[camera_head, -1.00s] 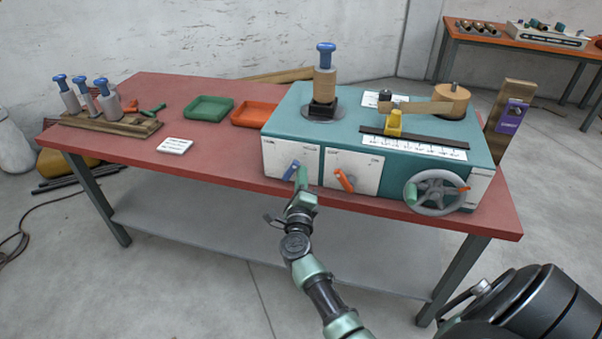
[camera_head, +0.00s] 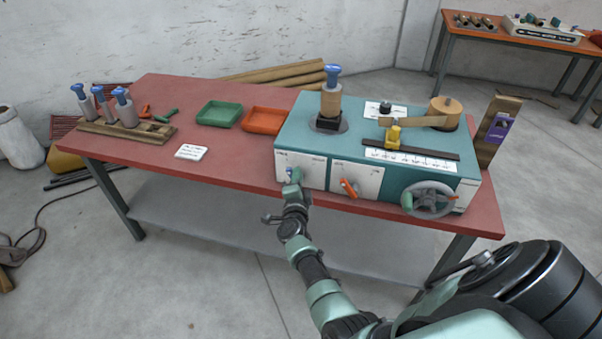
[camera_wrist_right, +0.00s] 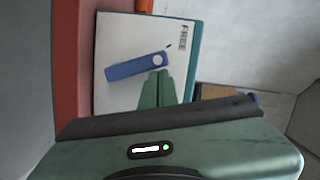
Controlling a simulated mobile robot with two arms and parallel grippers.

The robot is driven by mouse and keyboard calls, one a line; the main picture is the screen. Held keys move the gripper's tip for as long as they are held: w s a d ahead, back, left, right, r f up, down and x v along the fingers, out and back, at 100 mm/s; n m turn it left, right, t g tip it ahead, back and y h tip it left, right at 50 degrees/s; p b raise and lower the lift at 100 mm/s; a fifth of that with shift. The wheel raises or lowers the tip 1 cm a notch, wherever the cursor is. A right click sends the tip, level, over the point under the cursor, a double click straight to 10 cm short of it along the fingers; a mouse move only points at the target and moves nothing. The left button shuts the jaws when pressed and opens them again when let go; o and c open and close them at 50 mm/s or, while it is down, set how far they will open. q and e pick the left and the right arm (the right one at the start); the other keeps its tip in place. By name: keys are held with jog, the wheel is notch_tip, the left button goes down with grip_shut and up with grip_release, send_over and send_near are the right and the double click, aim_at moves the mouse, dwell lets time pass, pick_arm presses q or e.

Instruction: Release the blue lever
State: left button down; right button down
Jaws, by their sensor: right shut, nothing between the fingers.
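The blue lever (camera_wrist_right: 137,67) is on the white left front panel (camera_wrist_right: 113,42) of the teal winder (camera_head: 300,128). In the right wrist view it slants, with a pale round pivot at its right end. In the head view only a small part of the blue lever (camera_head: 289,171) shows beside my fingers. My right gripper (camera_head: 295,174) is shut and empty in front of this panel. In the wrist view its green fingertips (camera_wrist_right: 158,73) lie at the lever's edge near the pivot; I cannot tell whether they touch. My left gripper is not in view.
An orange lever (camera_head: 349,187) is on the neighbouring panel, with a grey handwheel (camera_head: 432,200) further right. A blue-topped spindle (camera_head: 331,92) stands on the winder. Green (camera_head: 219,113) and orange (camera_head: 264,120) trays lie on the red table (camera_head: 215,148) to the left.

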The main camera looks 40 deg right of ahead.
jog(key=shift+w+a, duration=0.3)
jog(key=shift+w, duration=0.05)
jog(key=shift+w+a+r, duration=0.1)
jog(key=shift+w+a, duration=0.05)
jog(key=shift+a, duration=0.05)
dwell(0.5)
jog(key=shift+r, duration=0.1)
